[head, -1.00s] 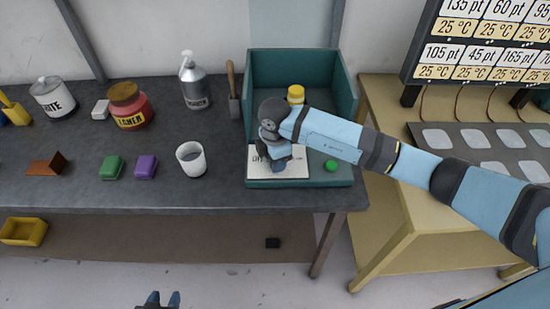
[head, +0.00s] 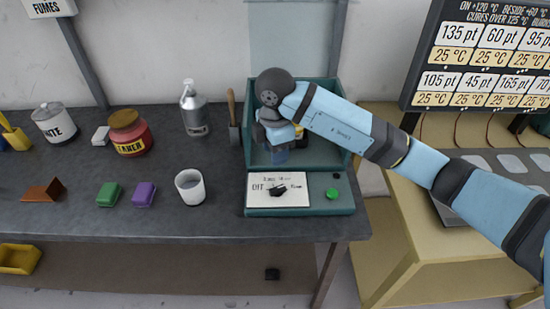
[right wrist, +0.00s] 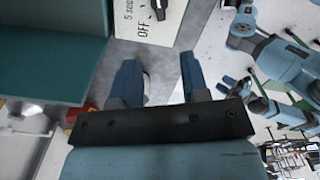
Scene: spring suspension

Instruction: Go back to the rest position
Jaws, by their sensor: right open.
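My right gripper (head: 279,155) hangs above the teal open-topped box (head: 338,112), behind its front panel, and covers part of the yellow-topped thing inside. In the right wrist view the right gripper (right wrist: 160,75) is open, with nothing between its fingers. The white dial plate (head: 290,181) with its black knob (head: 277,191) is clear of the gripper; the plate also shows in the wrist view (right wrist: 151,20). A blue arm, seemingly my left, shows at the right of the wrist view with its gripper (right wrist: 237,85) small; its jaw state is unclear.
A green button (head: 332,193) sits right of the dial plate. A white cup (head: 190,187), purple block (head: 144,194), green block (head: 109,194), red jar (head: 130,133) and grey pump bottle (head: 194,110) stand left on the dark bench. A brush (head: 233,120) stands beside the box.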

